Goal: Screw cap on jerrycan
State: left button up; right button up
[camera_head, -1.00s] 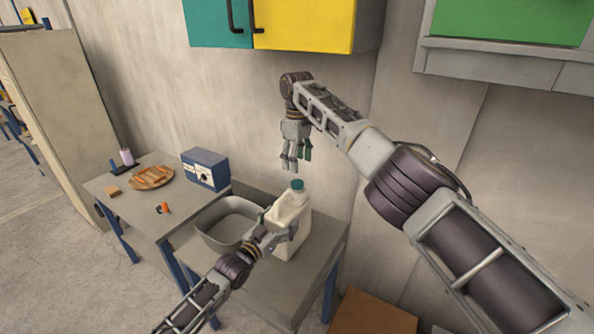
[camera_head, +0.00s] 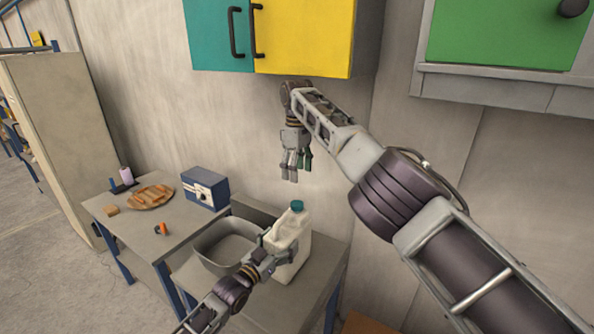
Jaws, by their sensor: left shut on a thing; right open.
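A white jerrycan (camera_head: 291,240) stands upright on the grey table beside a grey tub. A teal cap (camera_head: 297,206) sits on top of its neck; I cannot tell how tightly it is seated. My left gripper (camera_head: 268,253) is shut on the jerrycan at its left side, and its fingers hide part of the jerrycan there. My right gripper (camera_head: 290,173) is open and empty. It points down, above the cap and slightly to its left in the picture, clear of it.
The grey tub (camera_head: 202,248) is left of the jerrycan. A side table holds a blue box (camera_head: 205,188), a plate (camera_head: 136,205) of food and small items. A yellow cabinet (camera_head: 303,36) hangs on the wall above my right gripper.

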pick_arm(q)
jog(key=o, duration=1.9)
jog(key=shift+a, duration=0.1)
jog(key=v, duration=1.2)
